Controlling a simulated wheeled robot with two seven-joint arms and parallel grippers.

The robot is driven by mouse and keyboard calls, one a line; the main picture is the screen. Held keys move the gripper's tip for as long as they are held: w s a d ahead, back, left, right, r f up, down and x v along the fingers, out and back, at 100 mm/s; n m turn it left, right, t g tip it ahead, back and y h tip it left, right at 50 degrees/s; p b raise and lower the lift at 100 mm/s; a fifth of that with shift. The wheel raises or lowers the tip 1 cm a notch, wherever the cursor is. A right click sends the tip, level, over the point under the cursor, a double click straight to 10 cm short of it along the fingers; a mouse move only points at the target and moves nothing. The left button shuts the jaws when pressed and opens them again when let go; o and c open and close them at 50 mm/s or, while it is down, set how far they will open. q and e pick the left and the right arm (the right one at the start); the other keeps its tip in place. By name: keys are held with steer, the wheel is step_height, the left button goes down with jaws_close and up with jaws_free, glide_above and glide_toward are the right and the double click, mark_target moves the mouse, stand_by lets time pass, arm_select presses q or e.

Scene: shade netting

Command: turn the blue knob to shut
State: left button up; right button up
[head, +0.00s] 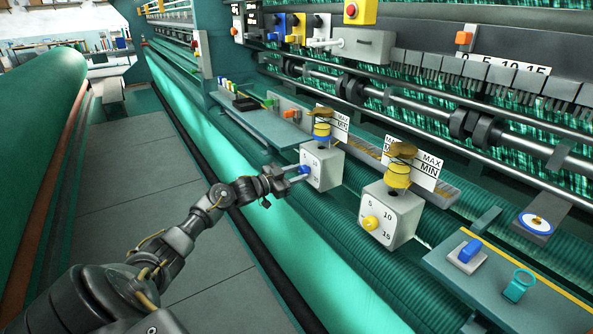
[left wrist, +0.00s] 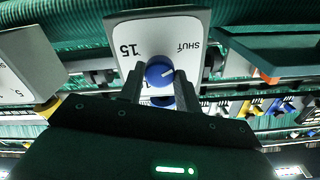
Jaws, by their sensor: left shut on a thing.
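The blue knob (head: 304,170) is on the front of a white box (head: 325,166) with a blue and brass top. My left gripper (head: 295,173) reaches it from the left and is shut on it. In the left wrist view the blue knob (left wrist: 159,73) sits between the two fingers (left wrist: 160,92). Its white mark points to the right and slightly up in that picture. The dial face (left wrist: 158,40) shows upside-down marks, "SHUT" at upper right and "15" at left; other marks are hidden. My right gripper is not in view.
A similar white box with a yellow knob (head: 370,223) stands close to the right. A green shelf with a blue switch (head: 469,250) is at lower right. Rails and a row of dark clamps (head: 480,130) run behind. The grey walkway (head: 125,180) at left is clear.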

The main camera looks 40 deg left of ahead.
arm_select(q)
steer(key=shift+f+n, duration=0.1)
steer(key=shift+n, duration=0.2)
stand_by(0.4)
steer(key=o, duration=1)
steer(key=shift+c, duration=0.2)
steer(key=shift+s, duration=0.1)
steer(key=shift+s+a, duration=0.15)
steer(key=shift+s, duration=0.15)
steer(key=b+v, duration=0.2)
steer(key=v, duration=0.8)
steer(key=shift+b, duration=0.3)
